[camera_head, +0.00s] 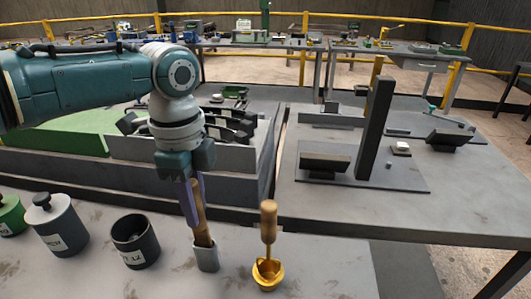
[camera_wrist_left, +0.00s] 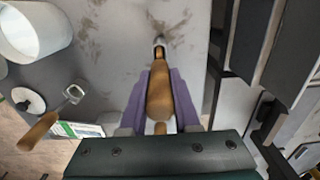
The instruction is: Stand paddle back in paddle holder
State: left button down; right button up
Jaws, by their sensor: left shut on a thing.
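My left gripper (camera_head: 192,200) has its purple fingers closed around the wooden handle of the paddle (camera_head: 202,232), above the near table. In the left wrist view the handle (camera_wrist_left: 158,95) lies between the two fingers (camera_wrist_left: 160,100). The paddle's lower end meets a small grey metal piece (camera_head: 207,257), which also shows in the wrist view (camera_wrist_left: 160,42). I cannot tell whether that piece is the paddle's own end or a holder around it. A golden cup (camera_head: 267,274) with an upright wooden handle stands just to the right, apart. My right gripper is not in view.
A dark open cup (camera_head: 135,242), a grey lidded jar (camera_head: 57,226) and a green jar (camera_head: 10,216) stand to the left. A grey-walled rack (camera_head: 190,165) lies behind. A dark post (camera_head: 376,130) rises at the right. The table right of the golden cup is clear.

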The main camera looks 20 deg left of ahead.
pick_arm(q)
jog(key=c, duration=0.6)
grip_release()
jog(key=shift+o, duration=0.4)
jog(key=o, duration=0.4)
jog(key=shift+o, duration=0.2)
notch_tip(320, 180, up, 7)
jog(key=p, duration=0.7)
